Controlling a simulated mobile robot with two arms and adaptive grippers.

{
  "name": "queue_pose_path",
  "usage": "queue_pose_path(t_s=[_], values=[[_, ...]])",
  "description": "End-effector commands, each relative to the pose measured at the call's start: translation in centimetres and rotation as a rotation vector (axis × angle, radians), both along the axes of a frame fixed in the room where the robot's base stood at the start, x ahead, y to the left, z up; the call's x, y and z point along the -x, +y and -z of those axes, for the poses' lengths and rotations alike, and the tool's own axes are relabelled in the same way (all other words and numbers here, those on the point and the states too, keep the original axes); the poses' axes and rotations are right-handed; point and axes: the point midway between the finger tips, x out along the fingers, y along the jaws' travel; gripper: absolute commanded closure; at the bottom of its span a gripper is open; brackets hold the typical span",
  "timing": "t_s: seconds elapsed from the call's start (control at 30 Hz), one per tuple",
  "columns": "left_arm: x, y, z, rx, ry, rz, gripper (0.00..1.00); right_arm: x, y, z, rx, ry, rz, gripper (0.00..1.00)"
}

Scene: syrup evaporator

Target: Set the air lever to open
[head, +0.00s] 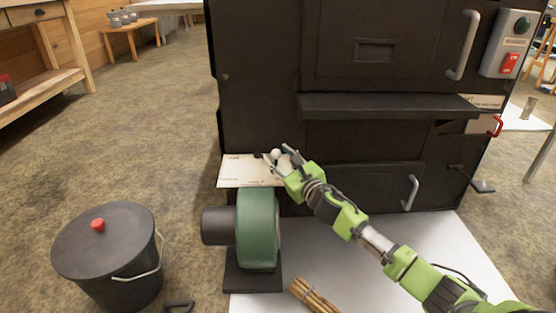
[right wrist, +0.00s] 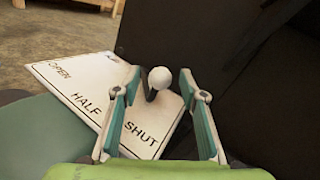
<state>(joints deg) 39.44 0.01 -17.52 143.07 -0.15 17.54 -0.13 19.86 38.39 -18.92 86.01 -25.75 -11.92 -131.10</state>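The air lever has a white ball knob (right wrist: 160,77) on a short dark stem; the knob also shows in the head view (head: 276,153). It stands at a white label plate (right wrist: 85,90) marked OPEN, HALF and SHUT, which sticks out of the dark evaporator front in the head view (head: 240,172). I cannot tell exactly which mark the lever points to. My right gripper (right wrist: 158,85) is open, with one finger on each side of the knob and gaps visible in the wrist view. It reaches the lever from the right in the head view (head: 280,158). My left gripper is not in view.
A green blower (head: 258,228) stands just below the plate. A lidded dark bucket (head: 115,245) is at the lower left, and a bundle of sticks (head: 313,296) lies in front. The evaporator's dark body (head: 260,100) rises behind the lever.

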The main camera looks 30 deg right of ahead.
Motion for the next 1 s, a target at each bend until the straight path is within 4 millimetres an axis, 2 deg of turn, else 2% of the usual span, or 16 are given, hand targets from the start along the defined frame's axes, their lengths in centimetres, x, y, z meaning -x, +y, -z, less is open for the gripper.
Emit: queue_pose_path(t_s=[0.13,0.43,0.57,0.6,1.0], values=[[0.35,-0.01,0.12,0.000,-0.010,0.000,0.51,-0.68,0.02,0.01,0.002,0.000,0.000,0.61],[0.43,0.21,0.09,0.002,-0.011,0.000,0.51,-0.79,0.04,-0.07,0.001,0.000,0.000,0.61],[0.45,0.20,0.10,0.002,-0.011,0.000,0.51,-0.78,0.04,-0.05,0.001,0.000,0.000,0.95],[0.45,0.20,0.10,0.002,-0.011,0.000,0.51,-0.78,0.04,-0.05,0.001,0.000,0.000,1.00],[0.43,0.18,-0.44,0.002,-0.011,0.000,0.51,-0.63,0.82,-0.12,-0.002,0.000,0.047,1.00]])
